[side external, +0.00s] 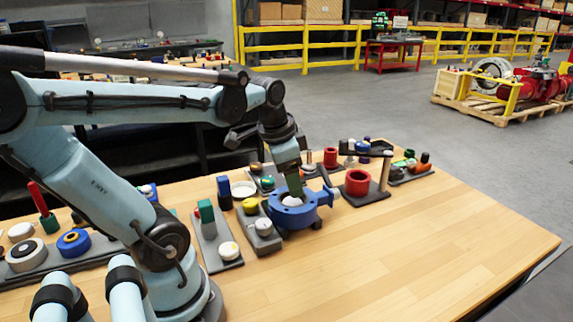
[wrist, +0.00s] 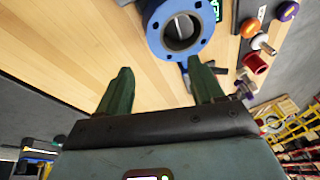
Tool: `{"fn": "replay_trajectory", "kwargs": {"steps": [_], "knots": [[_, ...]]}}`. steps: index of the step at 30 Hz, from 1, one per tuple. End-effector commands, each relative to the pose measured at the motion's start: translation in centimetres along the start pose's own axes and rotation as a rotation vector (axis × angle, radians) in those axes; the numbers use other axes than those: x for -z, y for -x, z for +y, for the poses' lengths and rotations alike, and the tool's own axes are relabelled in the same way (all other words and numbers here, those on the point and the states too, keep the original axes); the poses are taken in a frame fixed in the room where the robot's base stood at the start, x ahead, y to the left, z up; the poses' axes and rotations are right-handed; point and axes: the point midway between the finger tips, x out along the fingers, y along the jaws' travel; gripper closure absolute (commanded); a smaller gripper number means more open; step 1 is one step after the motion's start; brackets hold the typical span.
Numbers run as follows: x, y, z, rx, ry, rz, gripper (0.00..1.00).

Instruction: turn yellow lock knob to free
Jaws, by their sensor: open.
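A yellow knob (side external: 250,205) sits on a dark grey plate (side external: 262,240) beside a white knob (side external: 263,225), just left of the blue valve body (side external: 302,212). Which way the yellow knob is turned is too small to tell. My gripper (side external: 291,188) is above and close to the blue valve body, to the right of the yellow knob. In the wrist view my gripper (wrist: 162,76) has its two dark green fingers apart with nothing between them. The blue flange with its round bore (wrist: 152,22) is ahead of them. I cannot make out the yellow knob there.
A red cup-shaped part (side external: 357,183) stands on a dark plate to the right. A green block (side external: 207,213) and a white round knob (side external: 229,250) share a plate to the left. More small fixtures line the table's back. The wooden tabletop (side external: 430,240) is clear at the front right.

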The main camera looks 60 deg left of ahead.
Motion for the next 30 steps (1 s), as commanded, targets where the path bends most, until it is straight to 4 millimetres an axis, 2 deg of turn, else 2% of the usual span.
{"fn": "replay_trajectory", "kwargs": {"steps": [1, 3, 6, 10, 17, 30], "knots": [[-1.1, 0.3, -2.1, -0.013, -0.023, -0.054, 0.33], [-2.7, 0.7, -4.2, -0.049, -0.076, -0.120, 0.33], [-4.9, 1.2, -6.6, -0.110, -0.140, -0.184, 0.33], [-6.9, 1.8, -8.3, -0.176, -0.199, -0.224, 0.33], [-8.0, 1.6, -8.9, -0.213, -0.234, -0.238, 0.33], [-9.3, -3.6, -8.0, -0.211, -0.233, -0.237, 0.33]]}}
